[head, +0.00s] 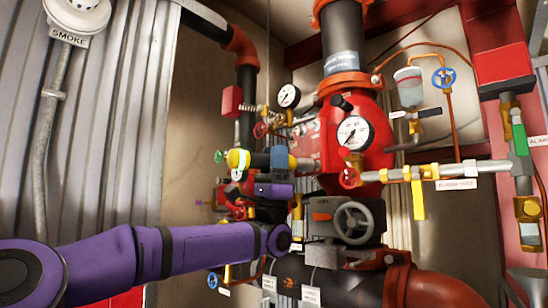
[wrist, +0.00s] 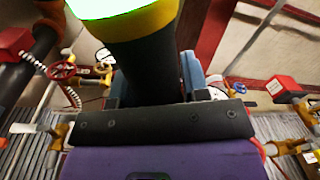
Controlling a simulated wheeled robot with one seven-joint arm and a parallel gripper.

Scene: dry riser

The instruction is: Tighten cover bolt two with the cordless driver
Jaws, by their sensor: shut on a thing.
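The cordless driver (head: 259,160) has a dark body with a yellow end at the left. In the wrist view its dark handle (wrist: 143,65), yellow band and bright green end fill the top middle. My gripper (head: 280,158) is shut on the driver; its blue fingers lie on both sides of the handle in the wrist view (wrist: 152,88). The red cover area (head: 307,148) is just right of the gripper. Bolt two cannot be told apart, and the driver's tip is not clearly visible.
A grey handwheel valve (head: 354,222) is below right. A brass-fitted pipe (head: 430,172) runs right. Corrugated wall (head: 110,120) stands at left, with open space before it.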

